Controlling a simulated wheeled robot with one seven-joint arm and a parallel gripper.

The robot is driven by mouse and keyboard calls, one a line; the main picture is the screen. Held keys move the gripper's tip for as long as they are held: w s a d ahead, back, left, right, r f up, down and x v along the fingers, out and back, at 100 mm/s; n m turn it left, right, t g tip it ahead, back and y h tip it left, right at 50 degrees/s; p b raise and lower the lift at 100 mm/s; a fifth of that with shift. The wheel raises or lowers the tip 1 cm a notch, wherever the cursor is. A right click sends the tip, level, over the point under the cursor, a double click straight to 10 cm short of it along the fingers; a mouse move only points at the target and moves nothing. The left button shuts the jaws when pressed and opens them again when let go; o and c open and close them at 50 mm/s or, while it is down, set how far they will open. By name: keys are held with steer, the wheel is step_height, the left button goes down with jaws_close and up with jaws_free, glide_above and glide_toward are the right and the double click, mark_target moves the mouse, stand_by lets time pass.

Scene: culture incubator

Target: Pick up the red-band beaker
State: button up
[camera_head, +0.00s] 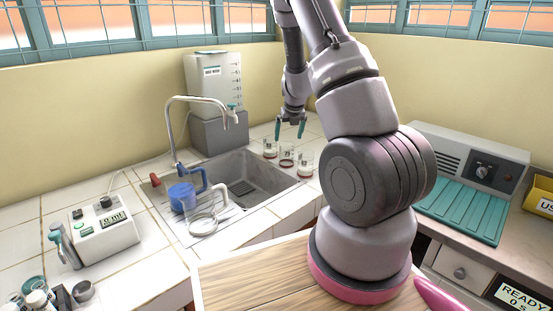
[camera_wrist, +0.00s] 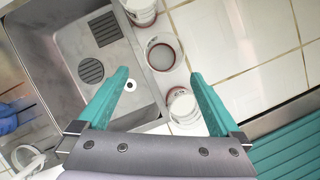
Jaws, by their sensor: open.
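Three clear glass beakers stand in a row on the white tile counter beside the sink: a back-left beaker (camera_head: 270,149), a middle beaker (camera_head: 287,158) and a front-right beaker (camera_head: 305,167). Reddish or dark bands show low on them, too small to tell apart surely. In the wrist view, the middle beaker (camera_wrist: 163,54) shows a dark red ring, with another beaker (camera_wrist: 140,10) above it and a third (camera_wrist: 182,106) below, beside the right finger. My gripper (camera_head: 290,129) is open and empty, its teal fingers pointing down above the beakers. It also shows in the wrist view (camera_wrist: 159,76).
The sink (camera_head: 240,170) with its curved faucet (camera_head: 195,98) lies left of the beakers. A water tank (camera_head: 213,82) stands behind. A teal-ribbed device (camera_head: 462,205) is at right.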

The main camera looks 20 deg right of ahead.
mark_target(287, 156)
steer(key=shift+m, duration=0.3)
steer(key=x, duration=0.6)
steer(key=shift+d+f, duration=0.1)
steer(key=shift+f, duration=0.25)
steer(key=shift+s+x, duration=0.15)
steer(key=shift+x, duration=1.2)
steer(key=shift+s+x, duration=0.15)
steer(key=shift+x, duration=1.25)
steer(key=shift+d+f, duration=0.1)
steer(key=shift+d, duration=0.05)
steer(key=c, duration=1.4)
